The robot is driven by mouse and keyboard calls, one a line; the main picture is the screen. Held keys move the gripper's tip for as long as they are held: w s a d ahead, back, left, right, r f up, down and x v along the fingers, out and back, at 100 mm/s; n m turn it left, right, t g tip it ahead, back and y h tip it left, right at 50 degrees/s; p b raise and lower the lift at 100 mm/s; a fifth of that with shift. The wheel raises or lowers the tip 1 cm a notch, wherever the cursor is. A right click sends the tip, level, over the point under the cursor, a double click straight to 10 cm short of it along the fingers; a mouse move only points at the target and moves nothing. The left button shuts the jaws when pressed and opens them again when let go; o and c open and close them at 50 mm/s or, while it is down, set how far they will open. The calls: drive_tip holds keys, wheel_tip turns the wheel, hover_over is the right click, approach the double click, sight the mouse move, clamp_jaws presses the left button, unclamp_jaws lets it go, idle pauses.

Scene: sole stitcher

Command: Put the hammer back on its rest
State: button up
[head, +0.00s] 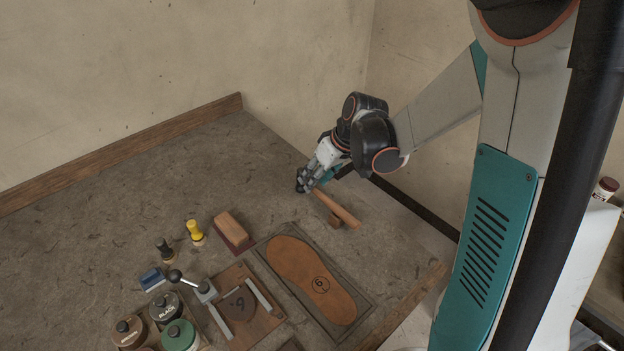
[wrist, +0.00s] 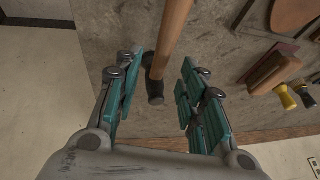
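The hammer has a wooden handle (head: 338,209) and lies near the right part of the bench, its far end hidden at my gripper. In the wrist view, its handle (wrist: 171,38) runs up out of the picture and its dark head (wrist: 155,88) is between my fingers. My gripper (head: 303,184) is low over the bench at the hammer's head end. In the wrist view my gripper (wrist: 158,92) is open, with gaps between its fingers and the hammer.
A sole on a dark board (head: 316,284) lies in front of the hammer. The bench's back left is clear.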

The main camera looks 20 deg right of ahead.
drive_tip(key=p+v, duration=0.2)
drive_tip(key=v, duration=0.7)
drive_tip(key=shift+p, duration=0.3)
drive_tip(key=shift+a+r, duration=0.1)
